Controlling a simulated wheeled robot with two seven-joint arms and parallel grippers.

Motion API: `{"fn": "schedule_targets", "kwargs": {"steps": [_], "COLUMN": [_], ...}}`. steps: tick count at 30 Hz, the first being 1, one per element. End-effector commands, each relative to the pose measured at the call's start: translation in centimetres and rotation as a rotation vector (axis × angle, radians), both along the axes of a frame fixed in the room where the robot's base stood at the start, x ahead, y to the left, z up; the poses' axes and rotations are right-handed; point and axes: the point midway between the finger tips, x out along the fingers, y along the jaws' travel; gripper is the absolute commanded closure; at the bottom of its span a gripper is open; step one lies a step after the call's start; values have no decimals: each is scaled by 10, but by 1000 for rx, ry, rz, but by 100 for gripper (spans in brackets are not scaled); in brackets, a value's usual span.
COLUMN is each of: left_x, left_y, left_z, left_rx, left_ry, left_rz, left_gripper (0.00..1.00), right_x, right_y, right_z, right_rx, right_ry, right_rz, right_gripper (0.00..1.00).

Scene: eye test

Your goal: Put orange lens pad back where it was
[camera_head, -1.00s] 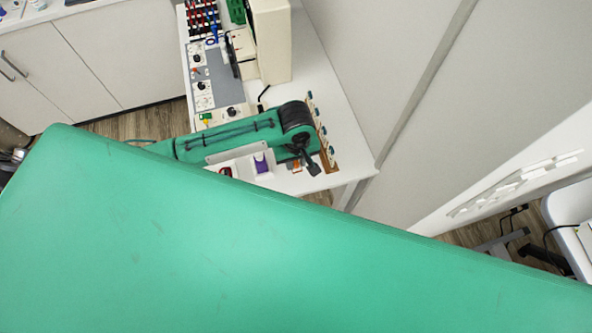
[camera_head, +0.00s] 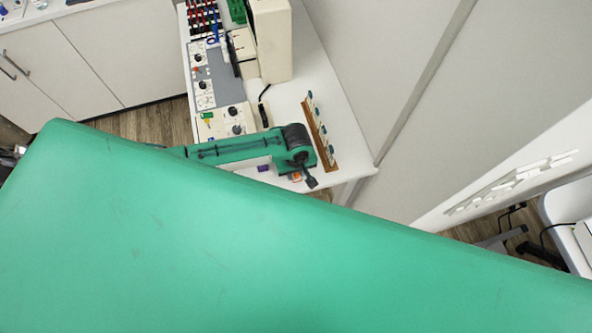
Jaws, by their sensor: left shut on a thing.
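My left gripper (camera_head: 311,182) hangs at the end of my green and black left arm, over the near right part of the white table. It is shut. A small orange patch, the orange lens pad (camera_head: 296,177), shows right at its dark fingers. The arm and fingers hide much of the pad, and its exact hold and its gap to the table cannot be told. A small purple piece (camera_head: 263,168) lies on the table left of the gripper, partly hidden. My right gripper is not in view.
A wooden rack (camera_head: 319,135) with several small pieces stands just right of the gripper. A cream box (camera_head: 270,40) and a grey panel with dials (camera_head: 228,85) are farther back. The white table (camera_head: 345,150) is bare near its right corner. A wall rises beyond.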

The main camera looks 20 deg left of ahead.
Motion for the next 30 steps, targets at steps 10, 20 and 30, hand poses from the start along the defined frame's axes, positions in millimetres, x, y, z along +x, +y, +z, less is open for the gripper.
{"fn": "schedule_targets", "kwargs": {"steps": [10, 20, 30], "left_x": [0, 0, 0], "left_y": [0, -1, 0], "left_z": [0, 25, 95], "left_rx": [0, -4, -2], "left_ry": [0, -1, -2], "left_rz": [0, -1, -1], "left_gripper": [52, 52, 52], "right_x": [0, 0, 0], "right_y": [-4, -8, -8], "right_z": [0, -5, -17], "right_rx": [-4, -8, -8], "right_ry": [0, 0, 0], "right_rz": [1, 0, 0], "right_gripper": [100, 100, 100]}}
